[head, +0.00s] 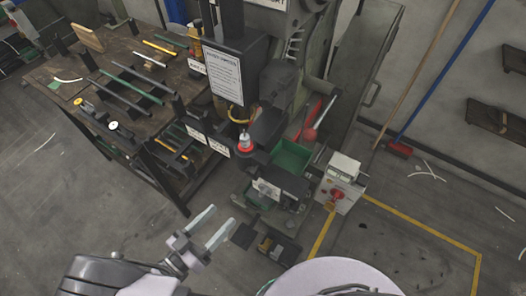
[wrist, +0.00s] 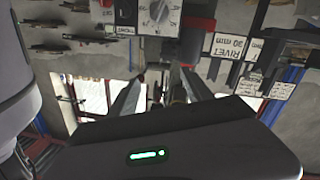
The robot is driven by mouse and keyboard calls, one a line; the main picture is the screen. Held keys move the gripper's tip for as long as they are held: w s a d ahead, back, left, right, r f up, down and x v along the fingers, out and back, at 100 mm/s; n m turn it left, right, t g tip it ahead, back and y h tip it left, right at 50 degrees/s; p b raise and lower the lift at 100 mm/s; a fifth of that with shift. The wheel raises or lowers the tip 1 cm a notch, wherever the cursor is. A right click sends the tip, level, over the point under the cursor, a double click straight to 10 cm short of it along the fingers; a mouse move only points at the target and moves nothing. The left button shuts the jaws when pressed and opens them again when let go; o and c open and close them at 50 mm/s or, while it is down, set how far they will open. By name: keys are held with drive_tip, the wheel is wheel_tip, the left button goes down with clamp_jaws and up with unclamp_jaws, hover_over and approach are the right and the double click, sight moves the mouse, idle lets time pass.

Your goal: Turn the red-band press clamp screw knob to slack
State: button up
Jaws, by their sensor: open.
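A press stands in the middle of the head view. A small round part with a red band and a pale top (head: 245,143) sits at its front left side; I cannot tell for certain whether it is the clamp screw knob. My gripper (head: 223,216) is open and empty, in front of and below the press, apart from it. In the wrist view both fingers of my gripper (wrist: 162,85) are spread with nothing held between them.
A workbench (head: 130,70) with rods and tools stands at the left. Yellow-lined floor (head: 400,250) is open at lower right.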

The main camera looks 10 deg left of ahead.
drive_tip(key=s+f+t+y, duration=0.1)
drive_tip(key=f, duration=0.1)
drive_tip(key=b, duration=0.2)
approach(251, 176)
drive_tip(key=shift+n, duration=0.3)
drive_tip(key=x, duration=0.9)
drive_tip(key=shift+w, duration=0.15)
clamp_jaws()
